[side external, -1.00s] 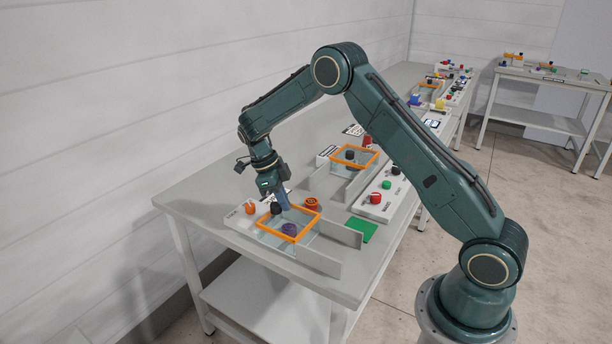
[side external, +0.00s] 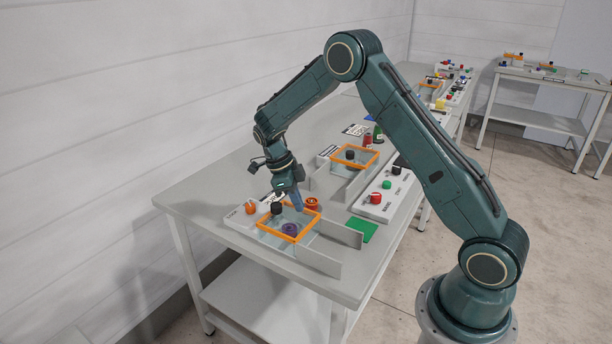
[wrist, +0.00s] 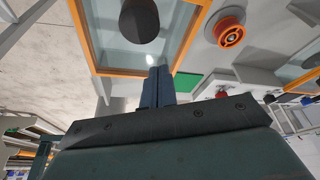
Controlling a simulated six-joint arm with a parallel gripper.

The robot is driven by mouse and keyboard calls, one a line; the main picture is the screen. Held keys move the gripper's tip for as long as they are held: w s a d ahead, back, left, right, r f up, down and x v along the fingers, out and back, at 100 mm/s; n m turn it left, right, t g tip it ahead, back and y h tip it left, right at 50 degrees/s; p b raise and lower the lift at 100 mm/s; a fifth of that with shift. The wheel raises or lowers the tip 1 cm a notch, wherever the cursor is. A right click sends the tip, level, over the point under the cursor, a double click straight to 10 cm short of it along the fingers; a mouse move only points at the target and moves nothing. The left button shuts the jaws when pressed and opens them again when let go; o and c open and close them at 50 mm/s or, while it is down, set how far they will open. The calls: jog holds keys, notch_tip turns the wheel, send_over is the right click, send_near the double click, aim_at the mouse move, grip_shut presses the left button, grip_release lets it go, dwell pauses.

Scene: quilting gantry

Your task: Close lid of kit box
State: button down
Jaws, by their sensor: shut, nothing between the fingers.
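A clear pane in an orange frame (side external: 262,227) lies about level over a grey-walled bay near the front of the bench; I take it for the kit box lid, but no label is readable. A black knob (side external: 276,208) shows at its back left and a purple round part (side external: 290,229) near its front edge. In the wrist view the orange frame (wrist: 83,40) and a dark knob (wrist: 140,18) fill the upper left. My gripper (side external: 298,209) is shut and empty, pointing down by the frame's back right part. Contact with the frame cannot be told.
A red-orange round knob (side external: 312,203) stands close to the right of my gripper, and an orange knob (side external: 250,208) to the left. A second orange-framed pane (side external: 368,164) lies farther back. A white panel with knobs (side external: 388,196) and a green pad (side external: 362,230) are to the right.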

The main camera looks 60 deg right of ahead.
jog(key=v, duration=0.9)
jog(key=shift+r, duration=0.45)
jog(key=shift+s+r, duration=0.1)
notch_tip(320, 180, up, 9)
jog(key=n+t, duration=0.2)
jog(key=n, duration=0.6)
send_over(287, 214)
jog(key=s+a, duration=0.2)
jog(key=s, duration=0.3)
jog(key=s+a+r+n+t, duration=0.3)
jog(key=s+r+n, duration=0.3)
jog(key=s+n, duration=0.2)
jog(key=s+a+n+t, duration=0.2)
jog(key=s+a+n, duration=0.1)
jog(key=s+n, duration=0.4)
jog(key=s+a+f+n+t+y, duration=0.1)
jog(key=s+a+n+t, duration=0.1)
jog(key=s+n, duration=0.6)
jog(key=shift+s+a+y, duration=0.3)
jog(key=shift+a, duration=0.35)
jog(key=shift+f, duration=0.15)
